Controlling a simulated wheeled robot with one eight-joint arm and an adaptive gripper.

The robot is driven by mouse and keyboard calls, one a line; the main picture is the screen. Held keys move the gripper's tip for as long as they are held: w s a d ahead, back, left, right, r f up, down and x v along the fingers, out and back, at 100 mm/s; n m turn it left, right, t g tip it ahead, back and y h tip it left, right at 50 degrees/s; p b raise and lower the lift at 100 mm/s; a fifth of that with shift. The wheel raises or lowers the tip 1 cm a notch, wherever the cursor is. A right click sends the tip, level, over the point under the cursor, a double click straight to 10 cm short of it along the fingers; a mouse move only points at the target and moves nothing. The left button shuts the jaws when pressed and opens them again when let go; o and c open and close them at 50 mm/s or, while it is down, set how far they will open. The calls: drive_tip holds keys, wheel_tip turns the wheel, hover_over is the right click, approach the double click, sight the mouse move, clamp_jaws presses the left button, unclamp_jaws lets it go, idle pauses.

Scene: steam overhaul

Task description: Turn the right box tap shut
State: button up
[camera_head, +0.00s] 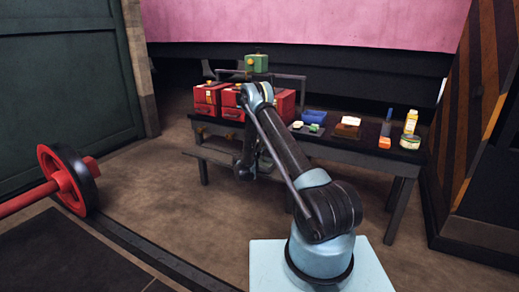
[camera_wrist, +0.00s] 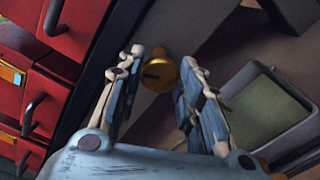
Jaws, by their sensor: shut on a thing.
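A brass tap (camera_wrist: 158,73) shows in the wrist view as a round knob with a dark slot, between the fingers of my gripper (camera_wrist: 163,62). My gripper is shut on it, one finger on each side. In the head view my gripper (camera_head: 245,170) hangs at the front edge of the bench, below the red boxes. My arm hides the tap there and part of the right red box (camera_head: 286,104). Red box fronts (camera_wrist: 58,65) with black handles fill the left of the wrist view.
A green box (camera_head: 256,63) stands above the red boxes. A red-hubbed wheel (camera_head: 68,180) is at the left. Floor in front is clear.

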drive_tip(key=shift+s+d+f+m, duration=0.1)
drive_tip(key=shift+d+m, duration=0.05)
drive_tip(key=shift+m, duration=1)
drive_tip(key=shift+d+f+m, duration=0.1)
drive_tip(key=shift+d+m, duration=0.05)
drive_tip(key=shift+m, duration=1)
drive_tip(key=o, duration=1.1)
drive_tip(key=shift+c, duration=0.2)
drive_tip(key=shift+a, duration=0.15)
drive_tip(key=shift+s+a, duration=0.1)
drive_tip(key=shift+a, duration=0.05)
drive_tip(key=v, duration=0.7)
